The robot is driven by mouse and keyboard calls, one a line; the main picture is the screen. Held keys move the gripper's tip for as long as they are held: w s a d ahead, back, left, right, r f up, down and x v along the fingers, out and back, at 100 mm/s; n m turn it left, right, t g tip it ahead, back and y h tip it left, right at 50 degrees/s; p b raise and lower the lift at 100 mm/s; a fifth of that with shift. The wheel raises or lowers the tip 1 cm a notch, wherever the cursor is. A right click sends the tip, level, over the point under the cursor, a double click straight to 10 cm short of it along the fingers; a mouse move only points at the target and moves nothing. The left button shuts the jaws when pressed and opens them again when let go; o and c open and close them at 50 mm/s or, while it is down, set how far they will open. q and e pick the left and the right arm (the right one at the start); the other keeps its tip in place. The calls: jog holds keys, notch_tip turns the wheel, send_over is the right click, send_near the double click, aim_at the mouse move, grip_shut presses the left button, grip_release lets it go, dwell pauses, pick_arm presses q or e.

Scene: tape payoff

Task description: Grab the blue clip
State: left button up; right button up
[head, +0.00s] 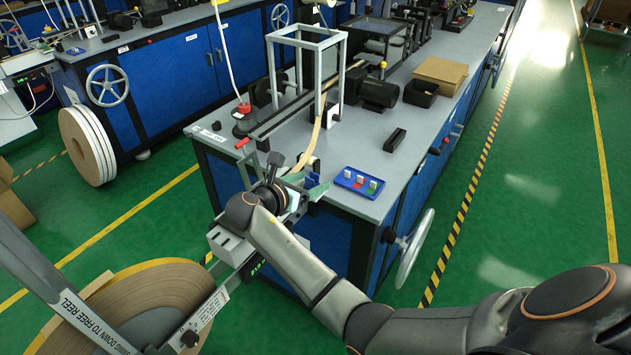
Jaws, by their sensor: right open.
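A small blue piece (313,181), which looks like the blue clip, shows at the near edge of the grey bench top, just left of a blue tray (345,184). It is small and partly covered, so I cannot tell what it rests on. The tray holds small white, red and green pieces. My right arm comes in from the lower right and bends at the bench corner. My right gripper (303,187) is open, close beside the blue piece. Its fingers are small and partly hidden, and I cannot tell whether they touch it. My left gripper is out of view.
A tan tape strip (312,145) runs down from a metal frame (298,42) near my right gripper. A large tape reel (150,305) stands at lower left. A black block (394,140) and a motor (378,92) sit on the bench. The bench top right of the tray is clear.

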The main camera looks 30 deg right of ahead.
jog(key=shift+a, duration=0.1)
jog(key=shift+c, duration=0.4)
grip_shut()
